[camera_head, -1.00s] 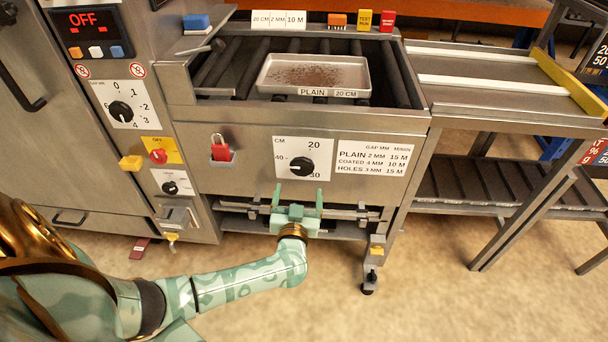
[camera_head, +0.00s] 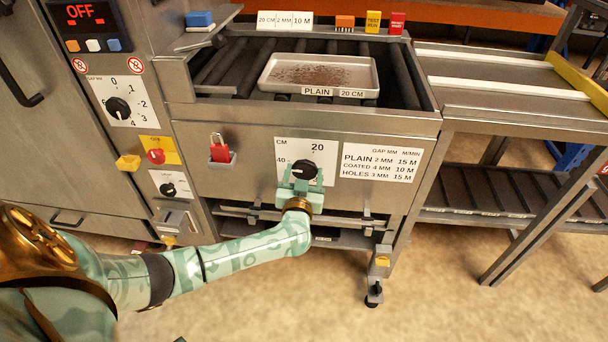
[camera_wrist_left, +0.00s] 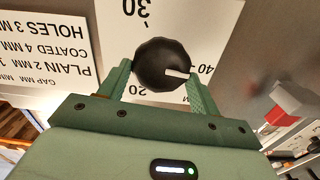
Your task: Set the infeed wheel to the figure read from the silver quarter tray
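The infeed wheel (camera_head: 304,169) is a black knob on a white plate marked CM with 20, 30 and 40. In the left wrist view the knob (camera_wrist_left: 160,62) shows a white pointer turned toward 40. My left gripper (camera_head: 303,178) is at the wheel, its green fingers either side of the knob's near part. In the wrist view the gripper (camera_wrist_left: 162,80) looks open, with no clear grip on the knob. The silver tray (camera_head: 270,84) lies on the rollers, with brown crumbs in it and a label reading PLAIN 20 CM. My right gripper is not in view.
A chart (camera_head: 380,162) right of the wheel lists PLAIN, COATED and HOLES. A red padlock (camera_head: 219,150) is to its left, also seen in the wrist view (camera_wrist_left: 290,100). A gap dial (camera_head: 118,108) and a yellow-backed red knob (camera_head: 156,156) are further left. A rail (camera_head: 345,221) runs below.

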